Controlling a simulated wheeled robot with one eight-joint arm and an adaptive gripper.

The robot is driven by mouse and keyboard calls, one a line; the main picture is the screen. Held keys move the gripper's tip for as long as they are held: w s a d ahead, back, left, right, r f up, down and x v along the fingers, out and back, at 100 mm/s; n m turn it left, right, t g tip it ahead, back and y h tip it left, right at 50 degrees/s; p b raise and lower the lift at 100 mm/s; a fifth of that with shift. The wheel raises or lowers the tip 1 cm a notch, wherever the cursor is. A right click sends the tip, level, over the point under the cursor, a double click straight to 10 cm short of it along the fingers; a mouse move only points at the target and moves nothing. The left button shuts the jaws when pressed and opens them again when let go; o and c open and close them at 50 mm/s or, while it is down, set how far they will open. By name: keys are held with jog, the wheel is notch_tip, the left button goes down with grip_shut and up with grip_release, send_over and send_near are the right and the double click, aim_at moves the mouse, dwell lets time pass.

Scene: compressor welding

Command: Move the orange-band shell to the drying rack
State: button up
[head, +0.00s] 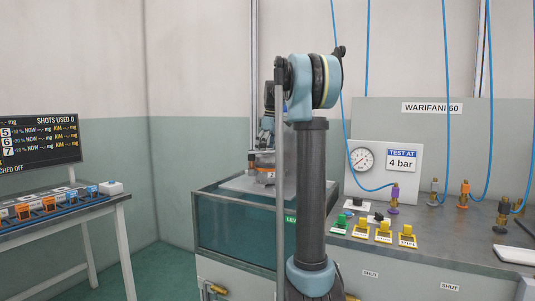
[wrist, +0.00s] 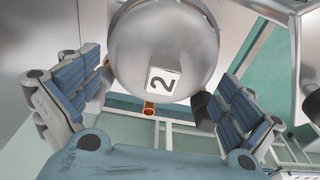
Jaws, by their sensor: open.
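A grey metal shell (wrist: 165,45) with a rounded end and a white label reading "2" fills the upper middle of the wrist view. A short copper-orange stub (wrist: 150,109) shows at its lower edge. In the head view a shell with an orange band (head: 266,177) stands at the glass-sided tank, partly hidden by my arm. My gripper (wrist: 155,92) is open, its blue padded fingers on either side of the shell. I cannot tell whether they touch it. In the head view my gripper (head: 266,138) is just above the shell, partly hidden. I cannot identify a drying rack.
The tank (head: 235,228) has a raised rim. To the right, a bench holds a pressure gauge (head: 362,159), several yellow buttons (head: 383,231) and fittings on hanging blue hoses. At left, a table (head: 75,222) carries orange and blue items below a display (head: 40,140).

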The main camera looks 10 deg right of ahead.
jog(key=shift+s, duration=0.1)
jog(key=c, duration=2.3)
jog(key=shift+r, duration=0.2)
grip_shut()
jog(key=shift+r, duration=0.15)
